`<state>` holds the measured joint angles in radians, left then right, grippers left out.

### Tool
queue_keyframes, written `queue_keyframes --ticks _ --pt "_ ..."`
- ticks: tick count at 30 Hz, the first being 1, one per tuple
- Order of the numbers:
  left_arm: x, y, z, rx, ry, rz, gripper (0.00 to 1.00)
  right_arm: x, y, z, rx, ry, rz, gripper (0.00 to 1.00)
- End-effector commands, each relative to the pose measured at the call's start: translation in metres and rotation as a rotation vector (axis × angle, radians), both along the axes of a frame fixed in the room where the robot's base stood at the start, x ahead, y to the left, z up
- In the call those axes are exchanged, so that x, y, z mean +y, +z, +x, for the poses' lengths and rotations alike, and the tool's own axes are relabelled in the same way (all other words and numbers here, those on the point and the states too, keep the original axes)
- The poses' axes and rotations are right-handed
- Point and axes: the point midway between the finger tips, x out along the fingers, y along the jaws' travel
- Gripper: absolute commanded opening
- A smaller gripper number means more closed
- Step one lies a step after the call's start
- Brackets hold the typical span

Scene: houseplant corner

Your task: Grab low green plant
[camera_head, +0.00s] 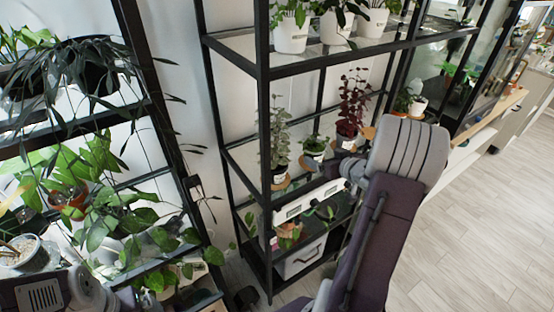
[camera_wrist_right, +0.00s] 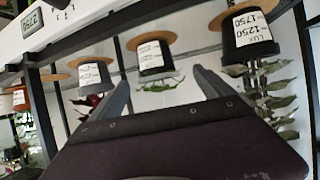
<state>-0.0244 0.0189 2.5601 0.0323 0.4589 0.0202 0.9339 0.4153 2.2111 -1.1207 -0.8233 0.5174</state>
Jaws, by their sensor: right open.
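The low green plant (camera_head: 315,145) stands in a small dark pot with a white label on the middle shelf, between a taller grey-green plant (camera_head: 277,135) and a dark red plant (camera_head: 354,102). The right wrist view appears upside down. There the low plant's pot (camera_wrist_right: 152,57) shows between the two fingers of my right gripper (camera_wrist_right: 160,80), with its small leaves below the pot. The right gripper is open and empty; its distance to the pot is hard to judge. My left arm (camera_head: 62,292) shows at the lower left; its fingers are not clear.
The grey-green plant's pot (camera_wrist_right: 246,36) and the red plant's pot (camera_wrist_right: 94,76) stand close on either side. A white panel (camera_head: 308,200) runs along the shelf's front edge. Black shelf posts (camera_head: 263,150) stand nearby. The wooden floor (camera_head: 470,230) at right is clear.

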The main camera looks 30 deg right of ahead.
Motion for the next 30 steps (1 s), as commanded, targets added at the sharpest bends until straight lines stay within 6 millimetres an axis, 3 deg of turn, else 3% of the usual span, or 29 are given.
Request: queue_keyframes --ticks 3,9,15,22,30 --pt "0.000 -0.001 0.000 0.000 -0.001 0.000 0.94 0.000 -0.002 0.004 -0.002 0.003 0.000 0.91" --pt "0.000 -0.005 0.000 0.000 -0.001 0.000 0.94 -0.002 -0.016 0.031 0.000 0.004 0.000 0.91" --pt "0.000 -0.006 0.000 0.000 0.000 0.000 0.94 -0.003 -0.020 0.040 0.001 0.003 -0.001 0.91" --pt "0.000 -0.010 0.000 0.000 0.000 0.000 0.94 -0.004 -0.037 0.076 0.001 0.004 -0.002 0.91" --pt "0.000 -0.010 0.000 0.000 0.000 0.000 0.94 -0.005 -0.040 0.082 0.001 0.001 -0.002 0.91"
